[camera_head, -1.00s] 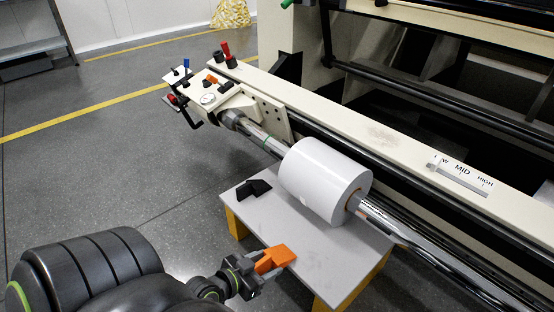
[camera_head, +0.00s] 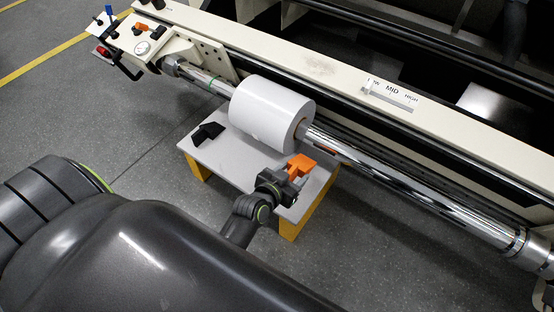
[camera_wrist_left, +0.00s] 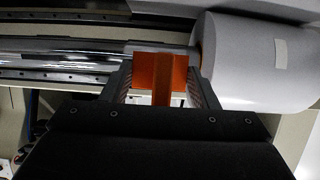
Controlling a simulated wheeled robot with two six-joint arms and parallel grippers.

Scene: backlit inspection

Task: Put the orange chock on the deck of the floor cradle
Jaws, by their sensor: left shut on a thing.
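The orange chock (camera_head: 300,164) is between the fingers of my left gripper (camera_head: 287,179), near the right part of the floor cradle. In the left wrist view the chock (camera_wrist_left: 160,72) sits between both fingertips of the left gripper (camera_wrist_left: 160,88), which is shut on it. The floor cradle (camera_head: 232,163) has a grey deck on yellow legs, under the white roll (camera_head: 266,112) on its steel shaft. The chock shows over the deck; whether it touches the deck I cannot tell. A black chock (camera_head: 207,133) lies on the deck's left part. My right gripper is not in view.
The steel shaft (camera_head: 400,184) runs diagonally past the cradle, close beside the chock. A cream machine beam (camera_head: 330,72) with a MID/HIGH scale (camera_head: 391,93) lies behind it. Deck space between the black chock and my gripper is clear.

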